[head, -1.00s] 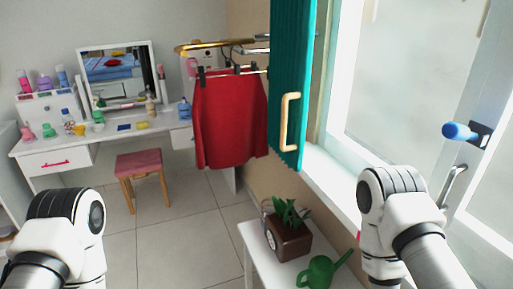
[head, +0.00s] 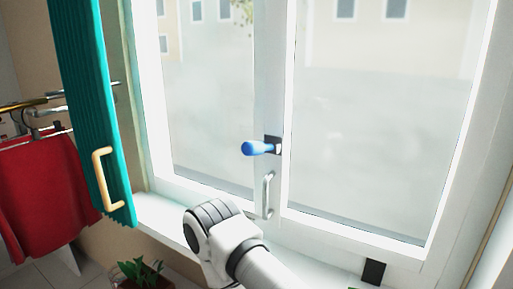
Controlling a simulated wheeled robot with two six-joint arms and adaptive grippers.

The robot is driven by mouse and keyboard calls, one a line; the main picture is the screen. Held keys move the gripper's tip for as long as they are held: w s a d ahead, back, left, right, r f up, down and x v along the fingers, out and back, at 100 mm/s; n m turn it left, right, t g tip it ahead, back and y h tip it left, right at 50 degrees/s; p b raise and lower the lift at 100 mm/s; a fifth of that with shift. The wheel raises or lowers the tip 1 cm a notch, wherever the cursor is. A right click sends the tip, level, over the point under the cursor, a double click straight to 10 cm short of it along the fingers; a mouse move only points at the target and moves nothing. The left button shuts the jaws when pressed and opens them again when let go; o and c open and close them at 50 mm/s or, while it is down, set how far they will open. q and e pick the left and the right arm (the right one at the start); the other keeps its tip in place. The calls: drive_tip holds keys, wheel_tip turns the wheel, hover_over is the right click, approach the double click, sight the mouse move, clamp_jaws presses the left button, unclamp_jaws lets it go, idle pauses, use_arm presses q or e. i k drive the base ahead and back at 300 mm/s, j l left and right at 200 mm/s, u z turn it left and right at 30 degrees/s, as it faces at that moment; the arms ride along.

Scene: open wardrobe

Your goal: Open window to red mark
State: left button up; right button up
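The window (head: 365,120) has two frosted panes in white frames and looks shut. A blue handle (head: 258,148) on a dark plate sits on the middle frame and points left. A silver pull bar (head: 268,195) is just below it. I see no red mark. One of my arm links shows at bottom centre, below the pull bar and in front of the sill; its gripper is out of view. My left gripper is also out of view.
A teal shutter or curtain panel (head: 85,95) with a light wooden handle (head: 106,178) hangs left of the window. A red skirt (head: 42,195) hangs on a rail at far left. A potted plant (head: 138,272) is low at the bottom. A small dark block (head: 374,271) is at the lower right.

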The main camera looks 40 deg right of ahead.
sight(495, 66)
drive_tip(key=j+z, duration=0.1)
drive_tip(key=z, duration=0.4)
drive_tip(key=k+z, duration=0.15)
drive_tip(key=z, duration=0.35)
drive_tip(key=k+j+z, duration=0.1)
drive_tip(key=z, duration=0.35)
drive_tip(key=k+z, duration=0.1)
drive_tip(key=z, duration=0.4)
drive_tip(key=i+l+z, duration=0.15)
drive_tip(key=i+z, duration=0.2)
